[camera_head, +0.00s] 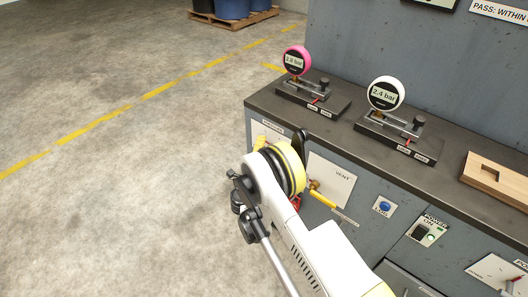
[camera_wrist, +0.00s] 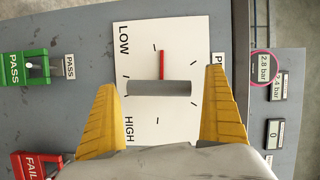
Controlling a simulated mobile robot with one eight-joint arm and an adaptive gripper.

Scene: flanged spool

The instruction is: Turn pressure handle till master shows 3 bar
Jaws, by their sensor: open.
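In the wrist view the pressure handle is a grey bar (camera_wrist: 159,89) lying across a white dial plate (camera_wrist: 185,42) marked LOW and HIGH. A red pointer (camera_wrist: 161,65) stands out from the bar's middle, towards the top of the picture. My gripper (camera_wrist: 161,81) is open, with one yellow finger beyond each end of the bar; contact cannot be told. A pink-rimmed gauge (camera_head: 295,60) appears to read 2.8 bar, clearer in the wrist view (camera_wrist: 264,67). A white-rimmed gauge (camera_head: 384,94) reads 2.4 bar. Which is the master cannot be told. My arm hides the handle in the head view.
A green PASS switch (camera_wrist: 27,67) and a red FAIL switch (camera_wrist: 32,165) flank the dial's left side in the wrist view. A VENT plate (camera_head: 331,182) with a yellow lever (camera_head: 322,198) is near my wrist. A wooden block (camera_head: 497,178) lies on the bench. Open floor is left.

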